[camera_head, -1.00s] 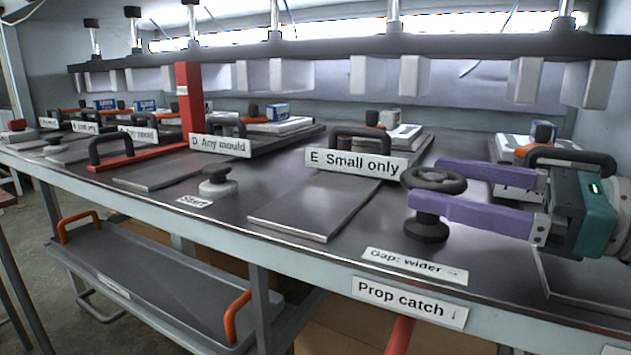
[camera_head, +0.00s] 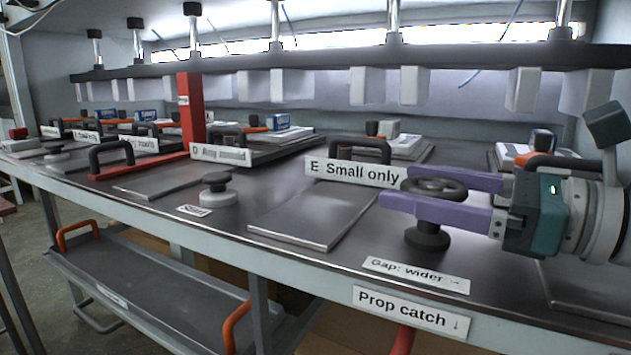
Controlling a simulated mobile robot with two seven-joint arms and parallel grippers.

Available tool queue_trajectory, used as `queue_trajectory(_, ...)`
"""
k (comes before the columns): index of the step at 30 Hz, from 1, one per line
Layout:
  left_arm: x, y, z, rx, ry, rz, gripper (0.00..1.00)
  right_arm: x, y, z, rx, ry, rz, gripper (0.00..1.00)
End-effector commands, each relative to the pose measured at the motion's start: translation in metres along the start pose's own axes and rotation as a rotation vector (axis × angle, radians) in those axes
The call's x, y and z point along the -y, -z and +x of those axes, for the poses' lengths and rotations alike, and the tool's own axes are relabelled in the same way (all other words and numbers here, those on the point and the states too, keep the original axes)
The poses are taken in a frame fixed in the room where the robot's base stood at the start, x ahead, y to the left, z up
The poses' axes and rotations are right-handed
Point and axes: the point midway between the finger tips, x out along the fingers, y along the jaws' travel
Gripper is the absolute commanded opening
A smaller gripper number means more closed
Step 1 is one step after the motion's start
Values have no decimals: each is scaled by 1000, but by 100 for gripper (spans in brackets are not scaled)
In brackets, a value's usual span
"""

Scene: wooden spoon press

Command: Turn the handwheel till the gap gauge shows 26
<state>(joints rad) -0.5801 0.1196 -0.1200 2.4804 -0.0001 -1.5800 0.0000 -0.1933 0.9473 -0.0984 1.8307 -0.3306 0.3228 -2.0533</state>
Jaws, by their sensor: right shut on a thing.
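The black handwheel (camera_head: 428,238) stands on a dark round base at the front right of the bench in the head view. My right gripper (camera_head: 397,185), with two purple fingers and a teal body, reaches in from the right. Its fingers lie on either side of the wheel and are shut on it, their tips past it to the left. The fingers hide part of the rim and hub. A label "Gap: wider" with an arrow (camera_head: 416,275) lies in front of the wheel. I cannot make out a gap gauge reading. My left gripper is not in view.
A "Prop catch" label (camera_head: 409,311) is on the bench's front edge, above a red lever (camera_head: 402,340). A black knob (camera_head: 218,190) stands by the "Start" label. Black-handled plates and a red upright (camera_head: 190,112) line the bench. Pale blocks (camera_head: 367,86) hang from the overhead bar.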

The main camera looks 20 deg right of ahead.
Motion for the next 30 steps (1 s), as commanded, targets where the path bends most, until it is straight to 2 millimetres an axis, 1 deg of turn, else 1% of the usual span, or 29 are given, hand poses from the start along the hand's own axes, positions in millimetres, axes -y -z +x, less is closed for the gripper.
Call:
queue_trajectory(1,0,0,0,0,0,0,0,0,0,0,0,1,0,53)
queue_trajectory(8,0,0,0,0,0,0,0,0,0,0,0,1,1,28)
queue_trajectory(14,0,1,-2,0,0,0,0,0,0,0,-2,14,2,28)
queue_trajectory(20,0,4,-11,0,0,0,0,1,-2,0,-9,85,6,28)
queue_trajectory(26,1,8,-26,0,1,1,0,2,-4,0,-25,229,10,28)
queue_trajectory(30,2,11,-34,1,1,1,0,3,-3,-1,-39,358,11,28)
